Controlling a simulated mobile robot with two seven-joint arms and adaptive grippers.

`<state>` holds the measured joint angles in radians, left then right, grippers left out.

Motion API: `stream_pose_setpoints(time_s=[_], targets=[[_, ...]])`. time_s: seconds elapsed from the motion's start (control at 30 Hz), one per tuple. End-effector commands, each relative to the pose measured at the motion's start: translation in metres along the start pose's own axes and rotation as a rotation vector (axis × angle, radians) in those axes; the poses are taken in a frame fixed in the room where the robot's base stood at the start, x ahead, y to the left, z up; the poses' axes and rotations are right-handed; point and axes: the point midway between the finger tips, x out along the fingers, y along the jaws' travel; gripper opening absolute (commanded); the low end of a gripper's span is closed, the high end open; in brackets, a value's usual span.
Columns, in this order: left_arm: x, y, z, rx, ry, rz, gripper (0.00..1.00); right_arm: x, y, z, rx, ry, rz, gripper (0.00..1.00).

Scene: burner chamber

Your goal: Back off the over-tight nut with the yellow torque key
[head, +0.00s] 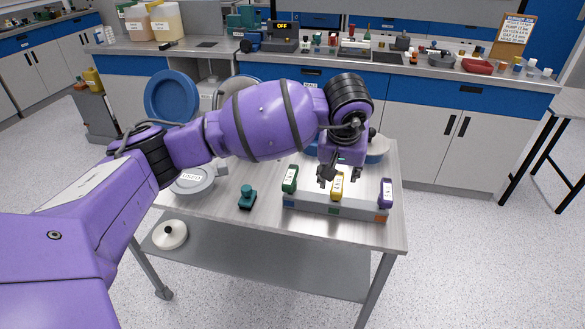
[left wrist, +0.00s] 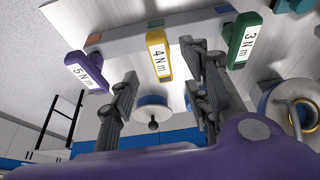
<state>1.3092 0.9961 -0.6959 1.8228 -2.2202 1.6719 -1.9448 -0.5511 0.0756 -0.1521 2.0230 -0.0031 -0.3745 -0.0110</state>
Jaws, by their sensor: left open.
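The yellow torque key (head: 338,186), marked 4 Nm in the left wrist view (left wrist: 158,58), stands in a grey rack (head: 335,211) on the cart table. A green key (head: 290,180), marked 3 Nm (left wrist: 243,42), and a purple key (head: 386,192), marked 5 Nm (left wrist: 86,72), stand on either side of it. My left gripper (head: 327,174) is open and empty, just by the yellow key. In the left wrist view its two fingers (left wrist: 160,70) are spread, with the yellow key showing between and beyond them. I cannot make out the nut. My right gripper is not in view.
A blue-and-white round vessel (head: 376,152) is behind my gripper. A white lid (head: 170,234) lies on the lower shelf. The table front (head: 330,233) is clear.

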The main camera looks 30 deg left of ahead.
Motion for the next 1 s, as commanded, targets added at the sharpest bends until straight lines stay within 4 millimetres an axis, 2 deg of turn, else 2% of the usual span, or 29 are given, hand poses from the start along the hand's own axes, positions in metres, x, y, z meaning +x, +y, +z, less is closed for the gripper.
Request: stream_pose_setpoints(time_s=[0.27,0.53,0.67,0.87,1.0], targets=[[0.029,-0.001,-0.001,0.007,-0.002,-0.005,0.44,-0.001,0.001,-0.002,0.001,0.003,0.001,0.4],[0.067,-0.001,-0.007,0.006,-0.001,-0.004,0.44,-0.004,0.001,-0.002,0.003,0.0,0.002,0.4],[0.075,0.0,-0.008,0.007,0.001,-0.003,0.44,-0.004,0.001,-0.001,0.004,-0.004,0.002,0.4],[0.075,-0.001,-0.008,0.007,0.001,-0.003,0.44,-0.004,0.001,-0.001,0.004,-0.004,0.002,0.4],[0.075,-0.001,-0.008,0.007,0.001,-0.003,0.27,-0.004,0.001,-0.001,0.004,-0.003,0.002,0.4]])
